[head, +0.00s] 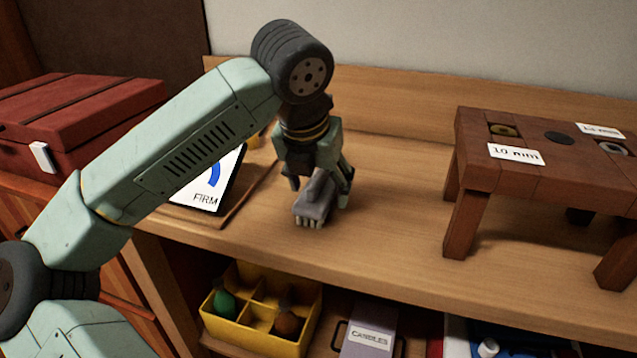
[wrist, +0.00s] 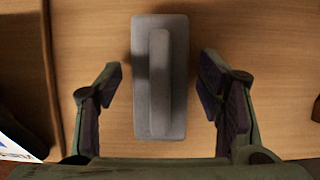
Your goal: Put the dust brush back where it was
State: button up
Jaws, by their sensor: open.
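The dust brush (head: 313,203) is grey with pale bristles and lies on the wooden worktop, bristles down. In the wrist view the brush (wrist: 160,105) shows from above, its raised handle running lengthwise. My gripper (head: 322,190) is just over the brush, pointing down. In the wrist view my gripper (wrist: 162,90) has one finger on each side of the brush, with a gap on both sides. The fingers are open and hold nothing.
A board with a "FIRM" card (head: 205,190) lies left of the brush. A brown wooden stand (head: 545,160) labelled "10 mm" is at right. A red chest (head: 80,120) is at left. Below the worktop are a yellow divided box (head: 262,305) and a "CANDLES" box (head: 370,335). Worktop between brush and stand is clear.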

jog(key=shift+r, duration=0.2)
jog(key=v, duration=1.2)
